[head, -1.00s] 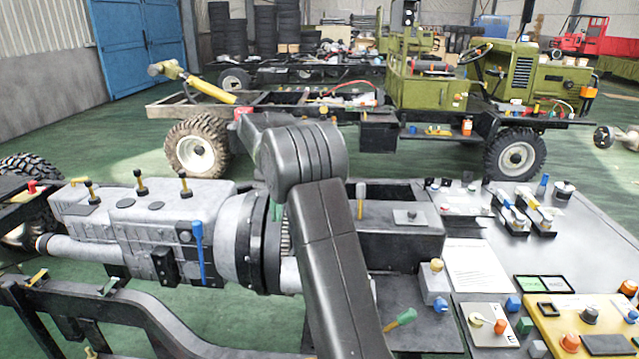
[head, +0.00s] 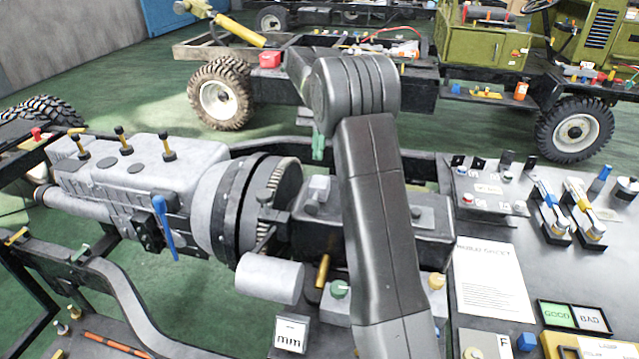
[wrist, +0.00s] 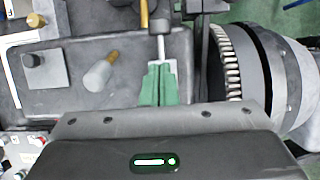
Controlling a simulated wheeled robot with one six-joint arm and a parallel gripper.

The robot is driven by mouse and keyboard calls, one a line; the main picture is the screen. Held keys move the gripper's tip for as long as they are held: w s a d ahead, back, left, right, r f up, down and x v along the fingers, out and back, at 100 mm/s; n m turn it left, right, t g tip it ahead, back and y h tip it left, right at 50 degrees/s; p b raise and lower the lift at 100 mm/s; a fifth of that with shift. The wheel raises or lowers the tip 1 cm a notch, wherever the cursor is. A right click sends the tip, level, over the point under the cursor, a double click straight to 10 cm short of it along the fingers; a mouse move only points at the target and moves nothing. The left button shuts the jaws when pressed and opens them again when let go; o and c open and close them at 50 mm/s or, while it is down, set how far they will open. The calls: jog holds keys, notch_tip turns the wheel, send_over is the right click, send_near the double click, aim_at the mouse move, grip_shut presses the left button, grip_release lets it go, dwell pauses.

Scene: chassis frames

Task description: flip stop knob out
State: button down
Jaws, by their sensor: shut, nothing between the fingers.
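My gripper (wrist: 158,84) has green fingers, shut with nothing between them, in the wrist view. The fingertips are at a small light-grey block with a silver rod (wrist: 160,46) on the dark box (wrist: 190,50); whether they touch it I cannot tell. In the head view, the green fingers (head: 318,146) show just behind a grey knob-like piece (head: 318,187) on the box. A pale grey round knob with a brass stem (wrist: 100,75) stands on the box, left of the fingers in the wrist view. No label shows which part is the stop knob.
The toothed flywheel (wrist: 230,62) stands close right of the fingers in the wrist view. A grey block (wrist: 46,69) is at the box's left. In the head view, a bench (head: 615,215) with fixtures and a paper sheet (head: 490,298) is on the right.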

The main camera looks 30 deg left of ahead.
aim_at(312, 203)
jog(key=shift+f, duration=0.1)
jog(key=x, duration=0.9)
jog(key=shift+s+f, duration=0.1)
jog(key=shift+f, duration=0.3)
jog(key=shift+s+d, duration=0.2)
jog(key=shift+s, duration=0.45)
jog(key=shift+s+d, duration=0.25)
jog(key=shift+s, duration=0.4)
jog(key=shift+s+d, duration=0.2)
jog(key=shift+s, duration=0.45)
jog(key=shift+r, duration=0.1)
